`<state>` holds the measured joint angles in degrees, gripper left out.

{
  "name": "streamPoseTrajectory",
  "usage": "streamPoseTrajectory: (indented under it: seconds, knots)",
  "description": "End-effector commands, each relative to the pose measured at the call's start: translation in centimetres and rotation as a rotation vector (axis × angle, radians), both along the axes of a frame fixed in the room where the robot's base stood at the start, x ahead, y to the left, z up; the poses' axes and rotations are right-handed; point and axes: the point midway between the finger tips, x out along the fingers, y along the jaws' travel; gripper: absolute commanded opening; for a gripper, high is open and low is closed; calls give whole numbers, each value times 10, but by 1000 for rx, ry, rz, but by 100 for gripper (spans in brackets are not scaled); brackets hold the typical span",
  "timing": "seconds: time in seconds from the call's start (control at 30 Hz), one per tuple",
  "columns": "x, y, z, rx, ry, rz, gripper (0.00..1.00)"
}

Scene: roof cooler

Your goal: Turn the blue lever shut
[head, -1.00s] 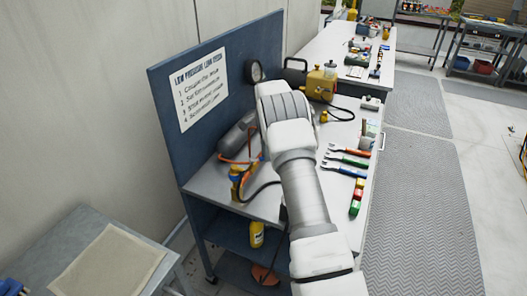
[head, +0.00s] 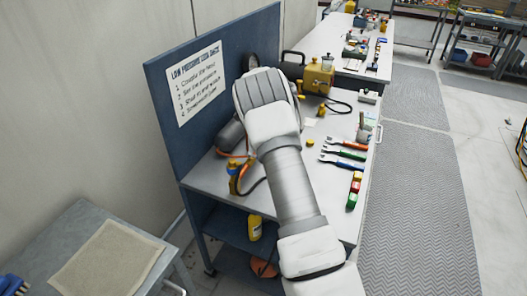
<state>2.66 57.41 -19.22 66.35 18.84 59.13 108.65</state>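I cannot make out a blue lever; the white arm covers part of the bench. My arm reaches over the grey workbench (head: 215,180), its far end in front of the dark round gauge (head: 251,62) and the grey cylinder (head: 230,136). My gripper is hidden behind the arm's far end, so its fingers do not show. An orange hose with a yellow fitting (head: 236,170) lies on the bench left of the arm. Small yellow parts (head: 298,97) show just right of the arm's end.
A blue back panel (head: 165,100) with a printed sheet (head: 198,85) stands behind the bench. A yellow machine (head: 318,76) stands farther back. Colour-handled wrenches (head: 343,153) and a coloured block strip (head: 354,190) lie to the right. The matted floor (head: 410,220) is clear.

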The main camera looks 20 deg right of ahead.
Motion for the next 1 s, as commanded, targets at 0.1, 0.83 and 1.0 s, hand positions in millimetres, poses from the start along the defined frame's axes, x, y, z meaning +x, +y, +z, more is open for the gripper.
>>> streamPoseTrajectory:
  seconds: [0.1,0.83,1.0]
  knots:
    - [0,0,1,-1,-1,-17,0]
    - [-1,1,0,0,0,-22,52]
    - [-1,1,1,0,0,-22,52]
